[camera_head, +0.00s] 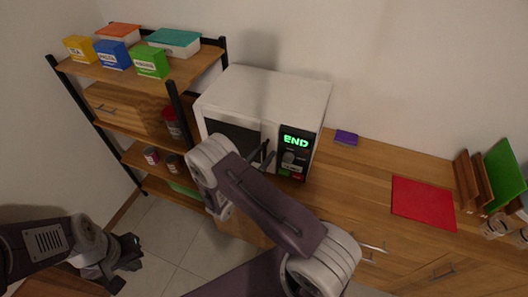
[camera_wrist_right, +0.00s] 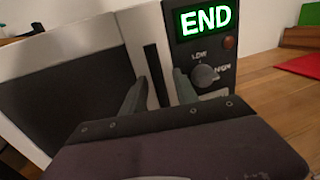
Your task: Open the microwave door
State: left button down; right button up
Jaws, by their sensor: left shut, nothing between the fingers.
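The white microwave (camera_head: 265,92) stands on the wooden counter, its green display reading END. Its door, with a dark window (camera_wrist_right: 65,88), looks shut in both views. A dark vertical handle bar (camera_wrist_right: 155,75) shows near the door's right edge in the right wrist view. My right gripper (camera_wrist_right: 161,88) is open, with one finger on each side of the bar; whether either finger touches it I cannot tell. In the head view my right gripper (camera_head: 264,156) is at the microwave's front, partly hidden by my arm. My left gripper (camera_head: 134,252) is shut and empty, low at the left.
A shelf rack with spice boxes (camera_head: 150,62) and a teal-lidded container (camera_head: 174,40) stands left of the microwave. A purple sponge (camera_head: 346,138) and a red mat (camera_head: 423,202) lie on the counter (camera_head: 365,170) to the right. Open floor (camera_head: 165,235) shows in front of the rack.

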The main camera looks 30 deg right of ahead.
grip_shut()
dwell(1.5)
